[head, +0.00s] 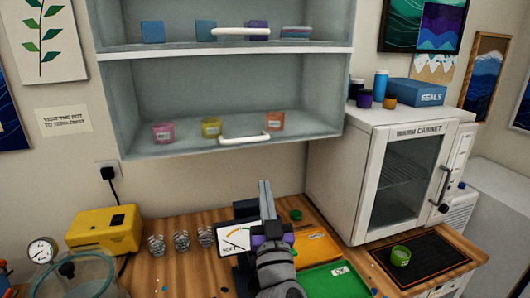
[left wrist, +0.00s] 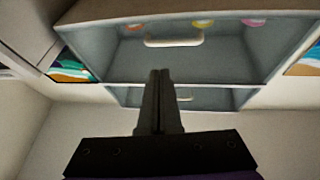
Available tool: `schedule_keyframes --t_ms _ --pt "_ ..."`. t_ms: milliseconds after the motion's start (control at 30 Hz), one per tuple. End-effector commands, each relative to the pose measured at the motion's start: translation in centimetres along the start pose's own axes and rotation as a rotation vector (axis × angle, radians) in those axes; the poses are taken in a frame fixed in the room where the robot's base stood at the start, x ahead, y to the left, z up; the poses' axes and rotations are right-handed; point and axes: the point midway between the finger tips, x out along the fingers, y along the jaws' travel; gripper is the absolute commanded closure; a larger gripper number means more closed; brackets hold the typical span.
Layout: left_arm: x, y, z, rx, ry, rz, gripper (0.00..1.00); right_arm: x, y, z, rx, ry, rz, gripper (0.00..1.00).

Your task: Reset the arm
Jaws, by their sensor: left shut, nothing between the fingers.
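My left gripper (head: 265,187) points up above the wooden worktop (head: 190,270), in front of the wall below the shelf cabinet. Its two fingers are together with nothing between them. In the left wrist view the closed fingers (left wrist: 160,75) point toward the shelf cabinet (left wrist: 205,65), which appears upside down. My left arm hides part of the worktop. My right gripper is not in view.
Pink (head: 163,133), yellow (head: 211,127) and orange (head: 275,121) cups stand on the lower shelf. A dial gauge (head: 240,241), green tray (head: 325,280) and orange tray (head: 318,248) are close to my arm. The warm cabinet (head: 345,180) stands right; a green cup (head: 400,256) sits before it.

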Motion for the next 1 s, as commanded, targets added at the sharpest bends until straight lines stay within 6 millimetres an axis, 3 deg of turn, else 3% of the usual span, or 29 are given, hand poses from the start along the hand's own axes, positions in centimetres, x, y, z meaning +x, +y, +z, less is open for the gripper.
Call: schedule_keyframes --t_ms 133,267,367,500,600,700,800,900,1000 --pt "-2.0 -1.0 2.4 -0.021 -0.14 0.23 1.0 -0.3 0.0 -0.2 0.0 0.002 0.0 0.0" --pt "-6.2 -2.4 6.4 -0.027 -0.36 0.393 1.0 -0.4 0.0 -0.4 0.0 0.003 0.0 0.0" --pt "-10.7 -4.6 10.1 -0.024 -0.575 0.462 1.0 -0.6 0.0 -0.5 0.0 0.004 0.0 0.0" --pt "-18.8 -9.2 15.3 -0.012 -0.915 0.462 1.0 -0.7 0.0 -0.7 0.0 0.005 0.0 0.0" --pt "-24.4 -12.7 18.0 -0.003 -1.136 0.405 1.0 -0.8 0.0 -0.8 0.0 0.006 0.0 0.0" --pt "-29.3 -15.8 19.7 0.004 -1.313 0.327 1.0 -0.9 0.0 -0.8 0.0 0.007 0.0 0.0" --pt "-32.8 -18.1 20.5 0.008 -1.436 0.254 1.0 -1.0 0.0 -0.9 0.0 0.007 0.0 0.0" --pt "-34.8 -19.3 20.8 0.011 -1.506 0.207 1.0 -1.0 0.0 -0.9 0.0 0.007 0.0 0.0" --pt "-35.4 -19.7 20.9 0.013 -1.528 0.192 1.0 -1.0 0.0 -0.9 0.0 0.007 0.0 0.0"
